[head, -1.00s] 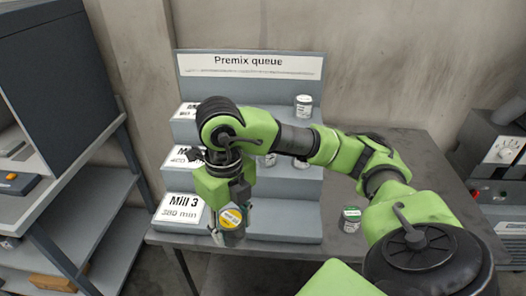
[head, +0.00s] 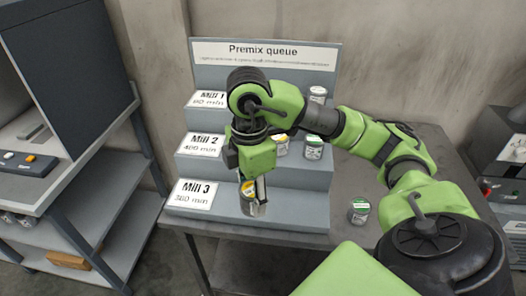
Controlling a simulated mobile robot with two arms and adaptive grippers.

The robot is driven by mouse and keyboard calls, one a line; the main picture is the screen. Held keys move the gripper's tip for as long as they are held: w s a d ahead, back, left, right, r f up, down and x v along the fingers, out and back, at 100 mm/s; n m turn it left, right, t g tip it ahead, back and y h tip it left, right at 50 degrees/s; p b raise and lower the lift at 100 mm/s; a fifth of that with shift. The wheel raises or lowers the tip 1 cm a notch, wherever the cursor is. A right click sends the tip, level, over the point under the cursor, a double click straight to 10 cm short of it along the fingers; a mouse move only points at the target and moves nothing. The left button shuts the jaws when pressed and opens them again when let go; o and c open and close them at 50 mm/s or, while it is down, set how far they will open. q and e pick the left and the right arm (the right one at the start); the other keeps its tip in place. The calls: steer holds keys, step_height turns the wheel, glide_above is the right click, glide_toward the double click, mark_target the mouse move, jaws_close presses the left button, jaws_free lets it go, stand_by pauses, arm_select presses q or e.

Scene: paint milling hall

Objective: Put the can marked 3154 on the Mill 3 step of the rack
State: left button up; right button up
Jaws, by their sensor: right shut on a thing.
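The stepped grey rack (head: 300,212) carries Mill 1, Mill 2 and Mill 3 signs. My right gripper (head: 254,190) is shut on a silver can (head: 255,209) with a yellow marking. It holds the can at the lowest step, right of the Mill 3 sign (head: 193,194). The can's base shows near the step's front edge; I cannot tell whether it touches the step. The gripper partly hides the can, and I cannot read its number. My left gripper is not in view.
A yellow-marked can (head: 281,146) and a green-marked can (head: 314,148) stand on the Mill 2 step. Another can (head: 318,94) stands on the top step. A green-lidded can (head: 360,211) stands on the table (head: 408,232) right of the rack. The Mill 3 step's right part is clear.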

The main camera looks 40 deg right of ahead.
steer(key=w+d+f, duration=0.1)
steer(key=w+f, duration=0.1)
steer(key=w, duration=0.2)
steer(key=w+d+f+p, duration=0.1)
steer(key=w+f, duration=0.2)
steer(key=w+d+f+p, duration=0.1)
steer(key=w+f, duration=0.2)
steer(key=w, duration=0.1)
steer(key=shift+w+d+f, duration=0.15)
steer(key=shift+w+d, duration=0.2)
steer(key=shift+d, duration=0.05)
steer(key=shift+w+d+f, duration=0.15)
steer(key=shift+w+f, duration=0.25)
steer(key=shift+f, duration=0.15)
step_height(320, 180, down, 3)
steer(key=shift+w+p, duration=0.1)
steer(key=shift+p, duration=1)
steer(key=shift+f, duration=0.2)
